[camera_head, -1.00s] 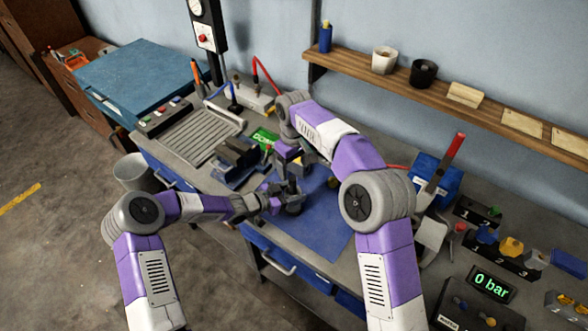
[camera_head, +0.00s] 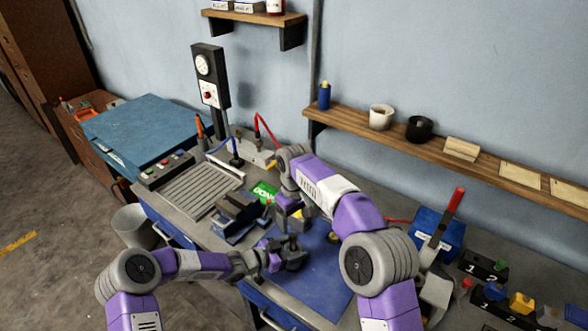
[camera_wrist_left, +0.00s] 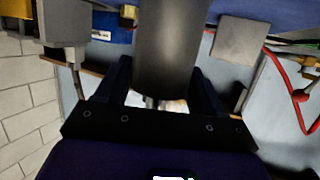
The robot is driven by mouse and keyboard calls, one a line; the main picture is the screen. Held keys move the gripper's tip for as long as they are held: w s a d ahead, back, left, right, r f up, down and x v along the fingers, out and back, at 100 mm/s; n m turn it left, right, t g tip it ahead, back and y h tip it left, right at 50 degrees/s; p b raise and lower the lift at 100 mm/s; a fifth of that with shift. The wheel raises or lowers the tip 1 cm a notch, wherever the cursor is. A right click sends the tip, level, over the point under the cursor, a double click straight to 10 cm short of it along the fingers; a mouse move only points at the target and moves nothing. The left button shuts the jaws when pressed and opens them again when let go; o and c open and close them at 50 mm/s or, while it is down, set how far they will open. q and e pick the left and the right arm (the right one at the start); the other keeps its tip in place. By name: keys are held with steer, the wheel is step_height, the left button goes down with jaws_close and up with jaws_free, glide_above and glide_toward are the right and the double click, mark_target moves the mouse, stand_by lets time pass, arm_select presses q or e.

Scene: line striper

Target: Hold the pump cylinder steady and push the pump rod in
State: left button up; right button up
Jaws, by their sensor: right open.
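The dark grey pump cylinder (camera_head: 294,258) stands over the blue mat in the head view. It also fills the upper middle of the left wrist view (camera_wrist_left: 170,45). My left gripper (camera_head: 276,259) reaches it from the left, with one finger on each side in the wrist view; the fingers look closed against its wall. My right gripper (camera_head: 291,217) is open just above the cylinder, pointing down. A short dark part, perhaps the pump rod (camera_head: 292,240), shows between them. It is too small and too covered to tell how far it sticks out.
The blue mat (camera_head: 318,268) is mostly bare to the right of the cylinder. A small brass piece (camera_head: 333,237) lies on it. A dark vise-like block (camera_head: 238,213) stands to the left. A blue box with a red-handled lever (camera_head: 436,232) stands to the right.

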arm_select(q)
steer(key=o, duration=0.3)
